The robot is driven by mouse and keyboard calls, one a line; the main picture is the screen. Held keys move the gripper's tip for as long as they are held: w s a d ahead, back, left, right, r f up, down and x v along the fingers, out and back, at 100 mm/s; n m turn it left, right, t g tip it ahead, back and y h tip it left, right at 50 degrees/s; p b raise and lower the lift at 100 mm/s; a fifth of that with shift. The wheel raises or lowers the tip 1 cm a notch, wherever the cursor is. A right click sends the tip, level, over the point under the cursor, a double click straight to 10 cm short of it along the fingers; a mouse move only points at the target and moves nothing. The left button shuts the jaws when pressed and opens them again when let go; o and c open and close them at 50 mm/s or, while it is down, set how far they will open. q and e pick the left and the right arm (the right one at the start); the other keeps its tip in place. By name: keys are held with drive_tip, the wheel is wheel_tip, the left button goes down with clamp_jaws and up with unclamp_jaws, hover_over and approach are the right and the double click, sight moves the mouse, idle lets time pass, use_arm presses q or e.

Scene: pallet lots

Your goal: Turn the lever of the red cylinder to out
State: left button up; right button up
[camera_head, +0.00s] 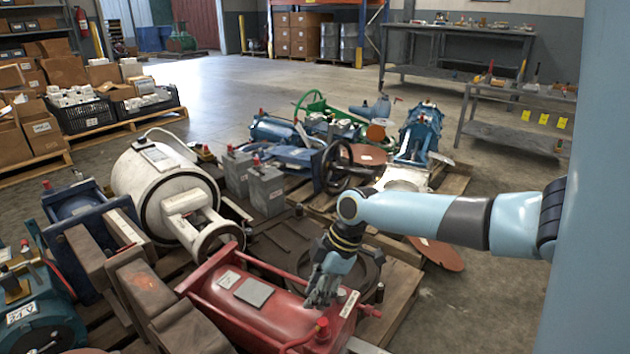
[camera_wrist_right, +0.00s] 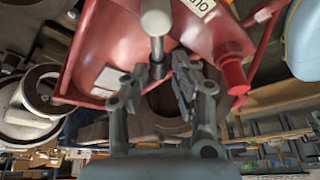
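The red cylinder (camera_head: 262,312) lies on a pallet at the front centre of the head view, with pale plates on top. It also fills the upper part of the right wrist view (camera_wrist_right: 112,50). There, a grey metal lever (camera_wrist_right: 156,45) with a rounded knob points down the picture, its lower end between the fingertips. A white label (camera_wrist_right: 200,6) with partly cut-off letters sits beside it. My right gripper (camera_head: 322,293) is over the right end of the cylinder. In the wrist view its fingers (camera_wrist_right: 162,78) are apart, with a gap on the right of the lever; contact on the left is unclear. My left gripper is out of view.
A white drum (camera_head: 150,180) and brown blocks (camera_head: 150,285) lie left of the cylinder. Grey canisters (camera_head: 266,190) and a black handwheel (camera_head: 335,167) stand behind it.

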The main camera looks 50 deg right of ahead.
drive_tip(key=shift+o, duration=1.1)
drive_tip(key=v, duration=1.2)
